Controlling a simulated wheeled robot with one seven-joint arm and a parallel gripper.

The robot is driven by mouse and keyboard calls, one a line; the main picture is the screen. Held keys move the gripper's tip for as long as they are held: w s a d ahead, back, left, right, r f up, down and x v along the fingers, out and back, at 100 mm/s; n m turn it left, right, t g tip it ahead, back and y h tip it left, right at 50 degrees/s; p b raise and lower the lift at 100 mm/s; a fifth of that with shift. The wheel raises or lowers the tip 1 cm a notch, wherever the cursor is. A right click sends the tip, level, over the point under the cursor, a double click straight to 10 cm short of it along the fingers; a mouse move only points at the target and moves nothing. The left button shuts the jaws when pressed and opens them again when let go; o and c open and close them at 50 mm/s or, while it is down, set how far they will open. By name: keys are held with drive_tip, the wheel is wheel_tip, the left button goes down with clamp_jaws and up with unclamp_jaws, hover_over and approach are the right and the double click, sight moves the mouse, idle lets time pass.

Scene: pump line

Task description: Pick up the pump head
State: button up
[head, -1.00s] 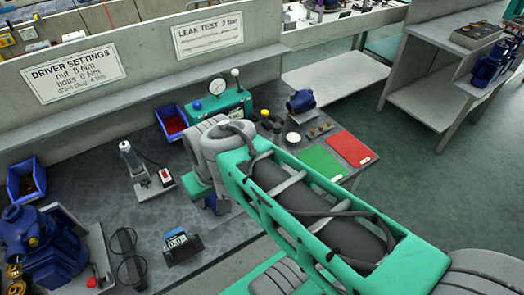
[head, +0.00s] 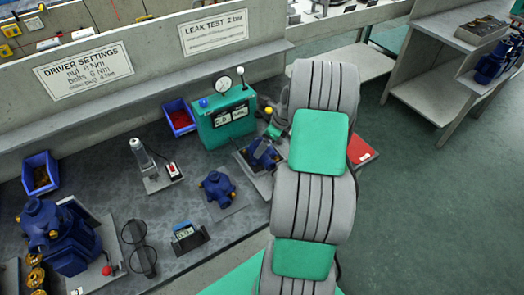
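A small dark blue pump part (head: 217,188) with stubby ports sits on a grey pad in the middle of the bench. A second blue part (head: 263,153) lies on a small tray to its right, partly behind my arm. I cannot tell for certain which of the two is the pump head. A larger blue pump (head: 60,238) stands at the lower left of the bench. My arm crosses the right-middle of the head view and hides my gripper, so its opening does not show.
A green tester (head: 226,122) with a gauge stands behind the parts. Blue bins (head: 40,175) hold small pieces. A bottle-like tool on a stand (head: 143,158), a small display (head: 187,236) and dark glasses (head: 139,246) lie nearby. A red mat (head: 361,148) is partly covered.

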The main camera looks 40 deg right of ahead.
drive_tip(key=x, duration=0.4)
drive_tip(key=shift+r+p, duration=0.1)
drive_tip(key=shift+p, duration=0.2)
drive_tip(key=shift+c, duration=0.4)
drive_tip(key=shift+w+r, duration=0.1)
drive_tip(key=c, duration=1.4)
drive_tip(key=shift+c, duration=0.2)
